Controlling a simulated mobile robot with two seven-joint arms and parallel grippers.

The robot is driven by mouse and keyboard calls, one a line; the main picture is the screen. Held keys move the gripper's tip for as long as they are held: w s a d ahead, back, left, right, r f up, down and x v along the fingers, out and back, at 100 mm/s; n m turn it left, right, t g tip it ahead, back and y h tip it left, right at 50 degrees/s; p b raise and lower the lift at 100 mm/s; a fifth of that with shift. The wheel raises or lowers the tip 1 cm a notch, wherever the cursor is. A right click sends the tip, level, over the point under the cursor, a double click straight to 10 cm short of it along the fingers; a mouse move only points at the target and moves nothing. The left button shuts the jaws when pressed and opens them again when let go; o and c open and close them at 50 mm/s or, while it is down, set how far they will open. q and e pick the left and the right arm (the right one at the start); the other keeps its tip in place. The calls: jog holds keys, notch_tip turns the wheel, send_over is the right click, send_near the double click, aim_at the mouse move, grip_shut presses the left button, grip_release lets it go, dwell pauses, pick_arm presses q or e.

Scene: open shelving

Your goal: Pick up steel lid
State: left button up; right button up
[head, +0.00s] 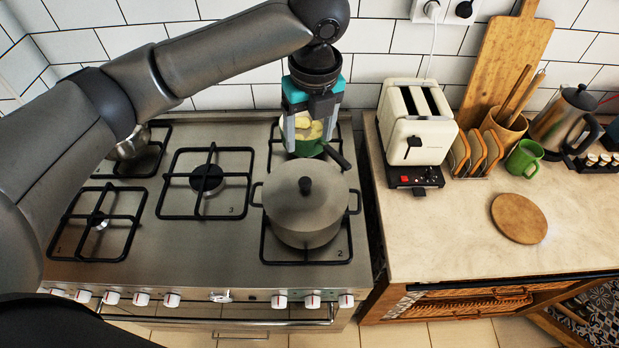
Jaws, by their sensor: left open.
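A steel lid (290,190) with a dark round knob (305,185) sits on a steel pot (304,234) on the front right burner of the stove. My left gripper (308,142) comes down from above at the back right burner, behind the pot. It is open, with its fingers apart, and the lid is in front of it and not between the fingers. A green pan (308,149) with pale yellow food in it stands behind the pot, partly hidden by the gripper. My right gripper is not in view.
A kettle-like steel pot (130,146) stands at the back left burner, partly behind my arm. The middle burner (206,178) is empty. A cream toaster (413,125) stands on the counter to the right. A round wooden board (519,218) lies on the counter.

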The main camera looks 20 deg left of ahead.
pick_arm(q)
notch_tip(320, 180, down, 4)
send_over(305, 181)
jog(key=s, duration=0.1)
jog(key=f, duration=0.4)
jog(key=shift+d, duration=0.35)
jog(key=shift+w+f, duration=0.1)
jog(key=shift+f, duration=0.8)
jog(key=f, duration=0.4)
jog(key=shift+w+a+f, duration=0.25)
jog(key=shift+w+a, duration=0.05)
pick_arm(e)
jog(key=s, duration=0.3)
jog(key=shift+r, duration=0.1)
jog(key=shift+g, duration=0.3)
pick_arm(q)
jog(key=shift+c, duration=1.4)
grip_shut()
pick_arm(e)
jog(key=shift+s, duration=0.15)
